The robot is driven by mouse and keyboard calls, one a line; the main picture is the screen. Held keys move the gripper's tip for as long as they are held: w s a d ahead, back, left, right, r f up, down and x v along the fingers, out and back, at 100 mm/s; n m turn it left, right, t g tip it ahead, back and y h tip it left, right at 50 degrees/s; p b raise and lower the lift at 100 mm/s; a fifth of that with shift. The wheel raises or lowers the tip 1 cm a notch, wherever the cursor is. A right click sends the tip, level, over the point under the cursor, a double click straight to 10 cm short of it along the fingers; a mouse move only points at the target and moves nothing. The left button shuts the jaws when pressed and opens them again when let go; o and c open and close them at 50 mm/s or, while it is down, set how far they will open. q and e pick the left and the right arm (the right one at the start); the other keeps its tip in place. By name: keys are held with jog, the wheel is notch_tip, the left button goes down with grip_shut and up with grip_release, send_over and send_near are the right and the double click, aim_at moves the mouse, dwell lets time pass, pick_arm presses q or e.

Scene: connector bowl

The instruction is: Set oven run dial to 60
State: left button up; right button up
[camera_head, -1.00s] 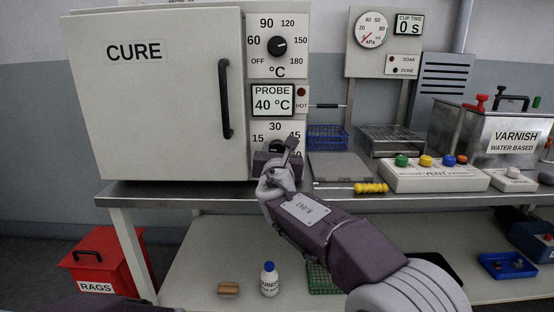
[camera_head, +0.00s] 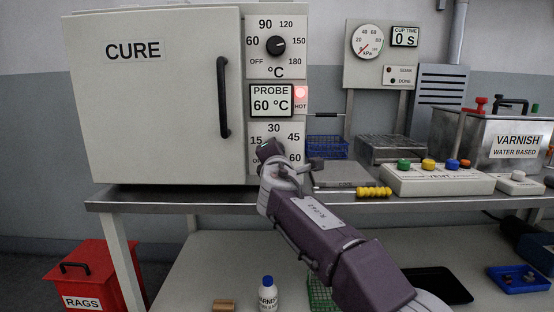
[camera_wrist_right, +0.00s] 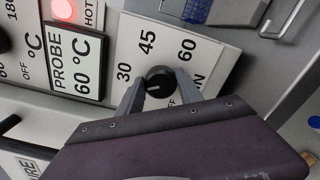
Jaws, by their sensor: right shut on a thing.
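The run dial, a black knob (camera_wrist_right: 158,82) on a white panel marked 15, 30, 45 and 60, is on the oven front. My right gripper (camera_wrist_right: 159,90) is shut on this knob, one finger on each side. The knob's white mark points left in the right wrist view, below the 30; its exact setting is hard to read. In the head view my right gripper (camera_head: 270,152) covers the knob. The oven (camera_head: 160,110), labelled CURE, has its door shut. My left gripper is not in view.
Above the run dial are the probe display (camera_head: 271,101) reading 60 °C, a lit red HOT lamp (camera_head: 300,93) and the temperature dial (camera_head: 276,45). A yellow-handled tool (camera_head: 373,192) and a vent button box (camera_head: 437,179) are to the right on the bench.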

jog(key=shift+a+f+m+b, duration=0.15)
jog(key=shift+m+b, duration=1)
jog(key=shift+m, duration=3.6)
jog(key=shift+a+f+m+b, duration=0.1)
jog(key=shift+m+b, duration=1.05)
jog(key=shift+m, duration=3.65)
jog(key=shift+a+f+m+b, duration=0.15)
jog(key=shift+m+b, duration=1)
jog(key=shift+m, duration=3.6)
jog(key=shift+d, duration=0.1)
jog(key=o, duration=1.4)
jog(key=shift+c, duration=0.2)
jog(key=shift+r, duration=0.1)
